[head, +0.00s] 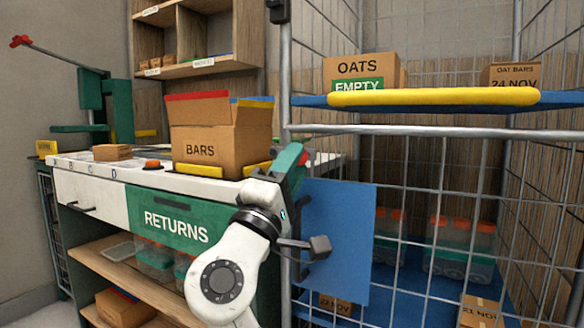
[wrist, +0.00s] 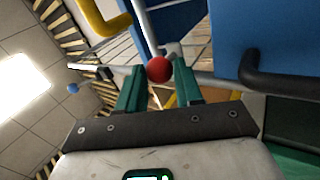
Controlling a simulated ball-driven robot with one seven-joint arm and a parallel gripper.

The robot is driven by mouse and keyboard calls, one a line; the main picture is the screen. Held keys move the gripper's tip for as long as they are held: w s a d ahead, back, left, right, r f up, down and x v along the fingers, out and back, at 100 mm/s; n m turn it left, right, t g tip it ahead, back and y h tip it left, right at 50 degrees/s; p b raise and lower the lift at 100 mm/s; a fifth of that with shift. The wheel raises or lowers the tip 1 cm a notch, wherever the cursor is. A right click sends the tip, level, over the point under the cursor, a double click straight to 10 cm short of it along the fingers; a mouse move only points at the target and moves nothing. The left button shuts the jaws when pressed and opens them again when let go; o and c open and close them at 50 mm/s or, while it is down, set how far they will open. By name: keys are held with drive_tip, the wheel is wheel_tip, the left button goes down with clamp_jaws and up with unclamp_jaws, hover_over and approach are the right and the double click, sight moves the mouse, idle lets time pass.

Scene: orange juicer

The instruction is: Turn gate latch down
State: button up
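The gate latch shows in the wrist view as a grey metal lever with a red ball knob (wrist: 158,69). My gripper (wrist: 158,88) has two green fingers, spread apart, one on each side of the knob. The fingers look open around it, with a small gap at least on the left. In the head view my gripper (head: 291,166) is at the cage's front post, above the blue panel (head: 345,245). A bit of red, probably the knob, shows beside the fingers there; the rest of the latch is hidden behind my gripper.
A wire cage with a blue shelf edged by a yellow bar (head: 435,98) stands on the right. An open BARS box (head: 215,150) sits on the RETURNS counter (head: 170,222), close left of my gripper. A black handle (wrist: 280,82) juts from blue material in the wrist view.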

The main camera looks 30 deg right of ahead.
drive_tip(key=o, duration=0.4)
drive_tip(key=shift+f, duration=0.1)
drive_tip(key=p+v, duration=0.2)
drive_tip(key=v, duration=0.8)
drive_tip(key=shift+s+a+f, duration=0.2)
drive_tip(key=shift+s+a, duration=0.05)
